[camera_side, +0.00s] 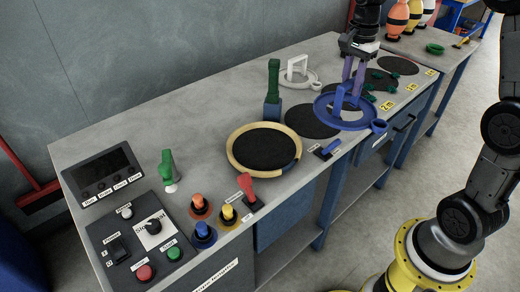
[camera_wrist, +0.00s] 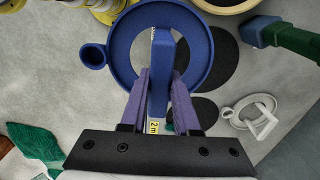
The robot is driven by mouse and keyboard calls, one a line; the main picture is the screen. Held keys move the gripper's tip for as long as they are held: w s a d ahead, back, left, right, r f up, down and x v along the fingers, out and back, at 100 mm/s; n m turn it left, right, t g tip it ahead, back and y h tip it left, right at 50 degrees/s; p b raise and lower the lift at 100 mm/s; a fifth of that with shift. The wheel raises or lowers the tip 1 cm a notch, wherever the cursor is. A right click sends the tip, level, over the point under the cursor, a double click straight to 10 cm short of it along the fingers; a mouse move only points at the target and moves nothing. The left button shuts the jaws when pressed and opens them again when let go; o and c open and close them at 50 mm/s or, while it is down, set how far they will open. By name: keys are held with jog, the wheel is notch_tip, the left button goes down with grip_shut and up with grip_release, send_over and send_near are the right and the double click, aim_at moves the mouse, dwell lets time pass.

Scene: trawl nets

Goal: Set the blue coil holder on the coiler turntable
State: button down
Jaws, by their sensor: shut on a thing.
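The blue coil holder (camera_side: 342,123) is a round ring with an upright handle and a small side loop. It also shows in the wrist view (camera_wrist: 120,40). My gripper (camera_side: 353,82), with purple fingers, is shut on its handle from above. The holder appears to be above or near the bench by the black discs; I cannot tell if it touches. The coiler turntable (camera_side: 233,158), a black disc inside a tan rim, lies left of the holder in the side view. Its rim shows at the top edge of the wrist view (camera_wrist: 222,7). The turntable looks empty.
A green-topped blue post (camera_side: 273,88) stands just behind the turntable. A white coil holder (camera_side: 298,76) sits toward the back. A red-handled lever (camera_side: 247,188) and several coloured knobs are in front of the turntable. Dark green pieces (camera_side: 396,67) lie on the right.

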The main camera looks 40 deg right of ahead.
jog(key=shift+r, duration=0.1)
jog(key=shift+w+r+m, duration=0.2)
jog(key=shift+r+m, duration=0.05)
jog(key=shift+m, duration=0.25)
jog(key=w+a+f+n, duration=0.1)
jog(key=w+a, duration=0.5)
jog(key=a, duration=0.3)
jog(key=w+a+f, duration=0.1)
jog(key=w+a, duration=0.5)
jog(key=a, duration=0.4)
notch_tip(320, 180, down, 8)
jog(key=shift+d, duration=0.15)
jog(key=shift+s+f, duration=0.1)
jog(key=shift+f, duration=0.55)
jog(key=c, duration=0.6)
grip_release()
jog(key=shift+o, duration=0.2)
